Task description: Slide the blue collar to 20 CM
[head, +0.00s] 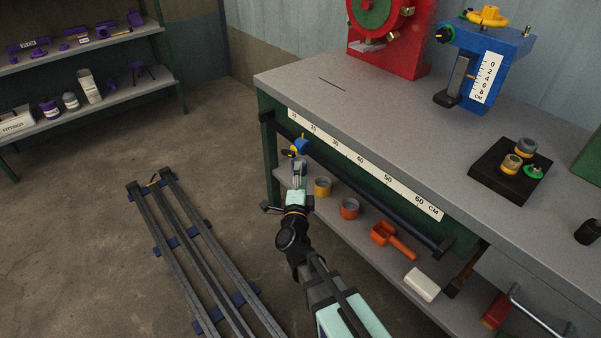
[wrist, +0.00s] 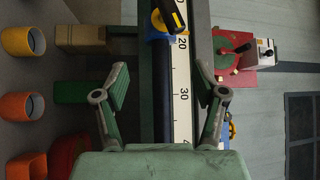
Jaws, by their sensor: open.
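The blue collar (head: 302,146) sits on the dark bar (head: 365,190) along the bench front, toward the bar's left end. It has a black and yellow lever. In the wrist view the collar (wrist: 156,27) is at the top, close to the 20 mark and slightly on its lower-number side. The white scale strip (head: 361,160) runs beside the bar; its 20, 30 and part of 40 show in the wrist view (wrist: 182,75). My gripper (head: 299,166) is open and empty just in front of the collar. Its fingers (wrist: 160,84) are spread on either side of the bar and strip.
A lower shelf under the bench holds a yellow cup (head: 322,187), an orange cup (head: 349,209), an orange scoop (head: 390,238) and a white block (head: 422,284). A rail track (head: 200,250) lies on the floor at left. The bench top (head: 330,85) stands above the bar.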

